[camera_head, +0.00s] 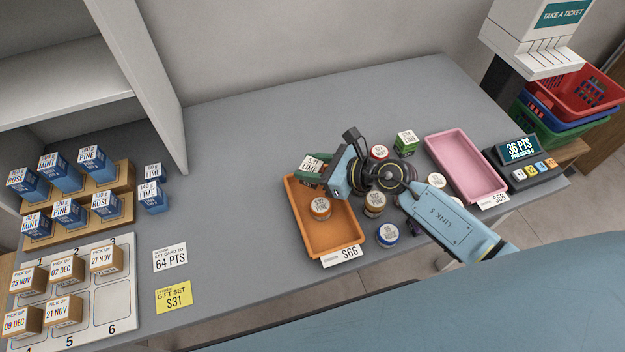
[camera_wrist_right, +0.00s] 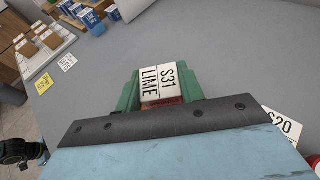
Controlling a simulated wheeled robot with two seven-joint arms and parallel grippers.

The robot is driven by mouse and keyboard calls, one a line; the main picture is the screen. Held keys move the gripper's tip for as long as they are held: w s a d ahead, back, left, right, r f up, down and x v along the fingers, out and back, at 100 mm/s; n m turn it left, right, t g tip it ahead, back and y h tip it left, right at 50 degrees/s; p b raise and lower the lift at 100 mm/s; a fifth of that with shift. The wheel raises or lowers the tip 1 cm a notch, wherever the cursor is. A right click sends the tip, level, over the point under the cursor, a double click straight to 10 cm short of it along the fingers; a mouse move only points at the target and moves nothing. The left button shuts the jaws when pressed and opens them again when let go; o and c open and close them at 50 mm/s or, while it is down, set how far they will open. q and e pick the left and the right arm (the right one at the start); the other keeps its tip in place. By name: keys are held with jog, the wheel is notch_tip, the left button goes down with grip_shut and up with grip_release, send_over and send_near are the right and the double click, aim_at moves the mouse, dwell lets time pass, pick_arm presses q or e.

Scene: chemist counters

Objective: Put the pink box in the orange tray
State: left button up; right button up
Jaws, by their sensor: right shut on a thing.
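My right gripper (camera_head: 313,168) is shut on a small box with a white top label reading S31 LIME (camera_head: 312,162). It holds the box at the far left end of the orange tray (camera_head: 327,240), seemingly above the counter. In the right wrist view the box (camera_wrist_right: 160,82) sits between green finger-like sides, with a thin reddish strip on its near side. The rest of its colour is hidden, so I cannot tell whether it is pink. No other pink box shows.
A pink tray (camera_head: 483,184) stands on the right by a price display (camera_head: 519,150). Several round jars, including a blue one (camera_head: 387,234), and a green box (camera_head: 406,141) stand between the trays. Blue boxes (camera_head: 62,171) fill the left rack. The centre-left counter is clear.

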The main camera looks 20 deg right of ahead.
jog(key=shift+f+b, duration=0.7)
jog(key=shift+f, duration=1.05)
jog(key=shift+f, duration=0.2)
jog(key=o, duration=1)
jog(key=shift+r, duration=0.1)
jog(key=shift+s+d+r, duration=0.1)
jog(key=shift+r, duration=0.1)
jog(key=v, duration=1.1)
jog(key=shift+s+d, duration=0.25)
